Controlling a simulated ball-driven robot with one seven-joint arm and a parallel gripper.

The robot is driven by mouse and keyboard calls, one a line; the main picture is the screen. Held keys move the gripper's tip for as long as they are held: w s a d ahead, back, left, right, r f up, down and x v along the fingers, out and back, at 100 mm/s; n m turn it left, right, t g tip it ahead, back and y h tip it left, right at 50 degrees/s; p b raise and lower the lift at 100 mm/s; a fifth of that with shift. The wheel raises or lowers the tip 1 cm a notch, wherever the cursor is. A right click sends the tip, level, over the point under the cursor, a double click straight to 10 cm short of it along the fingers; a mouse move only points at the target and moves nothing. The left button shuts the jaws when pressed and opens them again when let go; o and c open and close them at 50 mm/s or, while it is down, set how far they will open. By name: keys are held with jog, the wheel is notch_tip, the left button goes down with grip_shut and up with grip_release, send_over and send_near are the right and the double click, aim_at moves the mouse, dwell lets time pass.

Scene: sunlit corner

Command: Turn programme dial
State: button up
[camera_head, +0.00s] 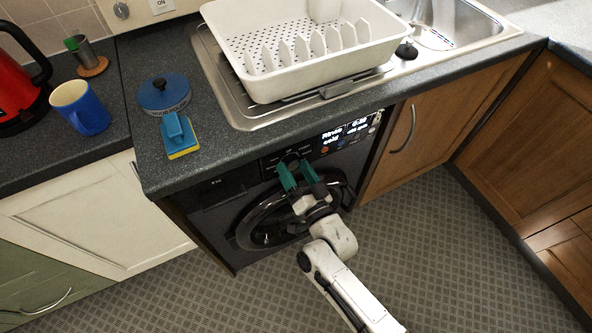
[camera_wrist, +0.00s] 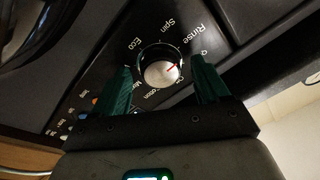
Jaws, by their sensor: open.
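The pointer slants up and right, roughly toward the "Rinse" label. "Spin" and "Eco" also show; other labels are partly hidden by the fingers. In the head view my gripper (camera_head: 294,164) is open at the control panel of the black washing machine (camera_head: 215,215), and its fingers mostly hide the dial.
The worktop (camera_head: 220,150) overhangs just above the panel. A lit display (camera_head: 346,131) reading "Rinse" is right of the dial. The floor in front is clear.

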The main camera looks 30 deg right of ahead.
jog(key=s+f+b, duration=0.1)
jog(key=s, duration=0.9)
jog(key=shift+s+f, duration=0.25)
jog(key=shift+s, duration=0.15)
jog(key=shift+w, duration=0.1)
jog(key=s+d+n+g, duration=0.3)
jog(key=s+d+g, duration=0.1)
jog(key=s+g, duration=0.5)
jog(key=s+d+n+g+p, duration=0.1)
jog(key=s+d+n+g, duration=0.2)
jog(key=s+g, duration=0.6)
jog(key=shift+s+d+r+g, duration=0.3)
jog(key=shift+s+d, duration=0.1)
jog(key=shift+s, duration=0.2)
